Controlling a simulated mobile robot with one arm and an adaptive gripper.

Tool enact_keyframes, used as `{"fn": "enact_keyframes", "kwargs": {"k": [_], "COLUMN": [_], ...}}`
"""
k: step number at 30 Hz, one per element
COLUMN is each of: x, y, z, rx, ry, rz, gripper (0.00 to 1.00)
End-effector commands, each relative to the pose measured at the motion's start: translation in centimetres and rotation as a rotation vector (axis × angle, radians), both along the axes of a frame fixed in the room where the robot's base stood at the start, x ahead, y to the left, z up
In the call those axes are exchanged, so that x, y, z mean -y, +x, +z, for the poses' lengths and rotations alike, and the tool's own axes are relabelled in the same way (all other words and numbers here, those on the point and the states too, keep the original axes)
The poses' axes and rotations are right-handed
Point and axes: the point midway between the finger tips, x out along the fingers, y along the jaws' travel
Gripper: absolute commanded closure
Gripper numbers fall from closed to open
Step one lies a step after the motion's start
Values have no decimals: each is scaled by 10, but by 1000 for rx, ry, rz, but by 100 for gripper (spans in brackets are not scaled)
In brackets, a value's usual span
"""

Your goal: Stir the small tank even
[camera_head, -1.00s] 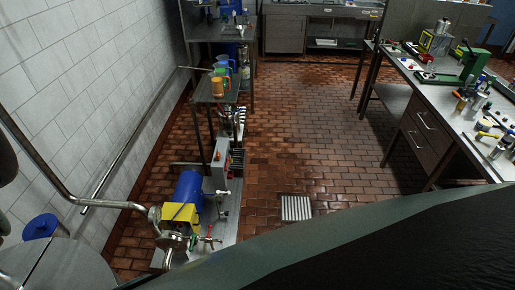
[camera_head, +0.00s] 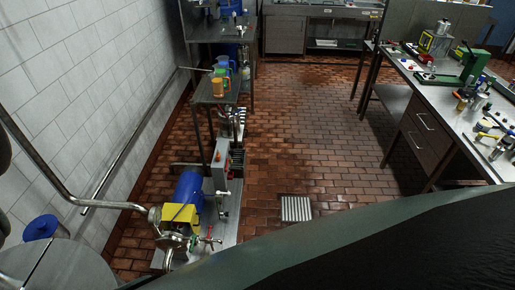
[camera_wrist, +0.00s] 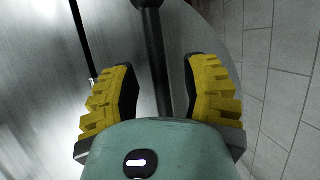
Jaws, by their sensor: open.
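A steel tank top (camera_head: 75,262) with a dark line across it fills the lower left corner of the head view. A brushed steel round surface, likely the same tank, also lies behind my gripper in the wrist view (camera_wrist: 40,90). My gripper (camera_wrist: 160,66) has two yellow ribbed fingers, spread apart. A dark bar (camera_wrist: 155,45) with a round knob at its upper end runs between the fingers. I cannot tell whether either finger touches it. A thin dark line or rod (camera_wrist: 82,40) lies left of the fingers. The tank's contents are not visible.
A blue motor with a yellow box (camera_head: 184,205) and pipework stands right of the tank. A blue round lid (camera_head: 41,228) is behind it. A white tiled wall is at left. A workbench (camera_head: 440,100) stands at right. The brick floor between is mostly clear, with a drain grate (camera_head: 296,208).

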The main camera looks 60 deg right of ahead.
Motion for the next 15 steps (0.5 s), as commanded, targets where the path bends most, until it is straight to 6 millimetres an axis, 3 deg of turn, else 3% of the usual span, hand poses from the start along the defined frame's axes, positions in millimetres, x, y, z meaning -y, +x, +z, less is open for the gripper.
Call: {"fn": "enact_keyframes", "kwargs": {"k": [2, 3, 15], "x": [-1, -1, 0], "y": [-1, -1, -1], "z": [0, 0, 0], "rx": [0, 0, -1], "ry": [0, 0, 0], "rz": [2, 2, 1], "gripper": [54, 49, 90]}}
